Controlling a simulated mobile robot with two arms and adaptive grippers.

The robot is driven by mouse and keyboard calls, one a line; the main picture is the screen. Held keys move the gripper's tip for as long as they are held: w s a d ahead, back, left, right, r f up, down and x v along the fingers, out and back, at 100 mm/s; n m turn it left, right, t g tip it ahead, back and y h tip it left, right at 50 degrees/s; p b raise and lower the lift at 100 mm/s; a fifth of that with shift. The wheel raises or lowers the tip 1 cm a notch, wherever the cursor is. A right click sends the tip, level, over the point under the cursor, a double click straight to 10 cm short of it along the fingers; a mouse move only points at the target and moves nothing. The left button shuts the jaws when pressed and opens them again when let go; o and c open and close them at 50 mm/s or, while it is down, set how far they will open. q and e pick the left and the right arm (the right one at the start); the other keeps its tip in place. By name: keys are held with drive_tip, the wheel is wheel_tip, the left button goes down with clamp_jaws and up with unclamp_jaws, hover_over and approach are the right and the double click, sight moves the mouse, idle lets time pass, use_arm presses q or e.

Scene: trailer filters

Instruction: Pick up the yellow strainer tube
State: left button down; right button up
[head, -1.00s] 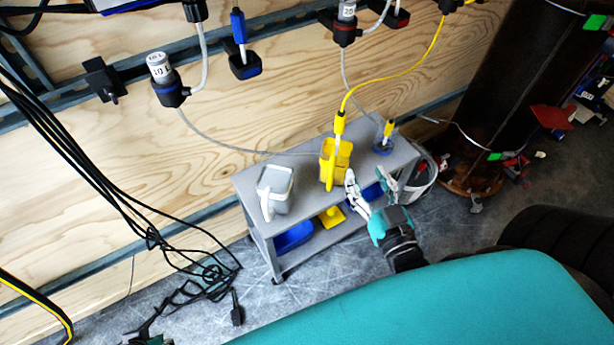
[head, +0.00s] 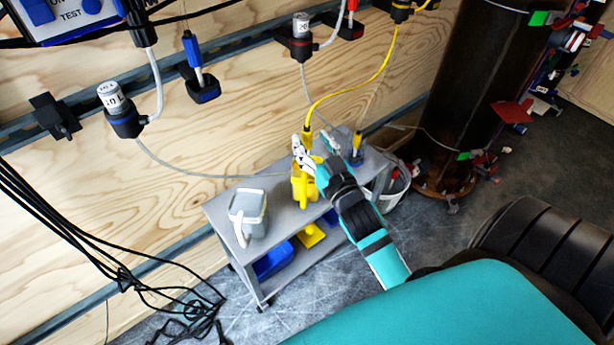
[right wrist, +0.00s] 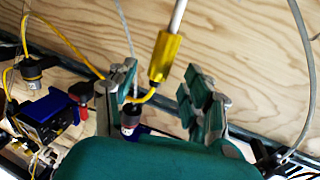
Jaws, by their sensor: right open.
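The yellow strainer tube (head: 307,140) hangs at the lower end of a yellow hose, above a yellow jug (head: 303,190) on the grey cart. In the right wrist view the tube (right wrist: 165,57) has a pale pipe at one end and the yellow hose at the other. My right gripper (head: 315,146) is open by the tube, over the jug. In the right wrist view the tube lies between the fingers of the gripper (right wrist: 163,85), with a gap to each side; its depth is hard to tell. My left gripper is out of view.
The grey cart (head: 222,212) also bears a grey jug (head: 247,215) at left and a blue-and-yellow strainer (head: 356,148) at right. Blue and yellow trays lie on its lower shelf. The wooden wall (head: 210,130) stands close behind. Black cables (head: 120,270) hang at left.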

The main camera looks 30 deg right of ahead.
sight(309, 138)
drive_tip(key=w, duration=0.3)
drive_tip(key=shift+w+d+f, duration=0.15)
drive_tip(key=shift+w+d, duration=0.1)
drive_tip(key=shift+d, duration=0.1)
clamp_jaws()
idle(0.4)
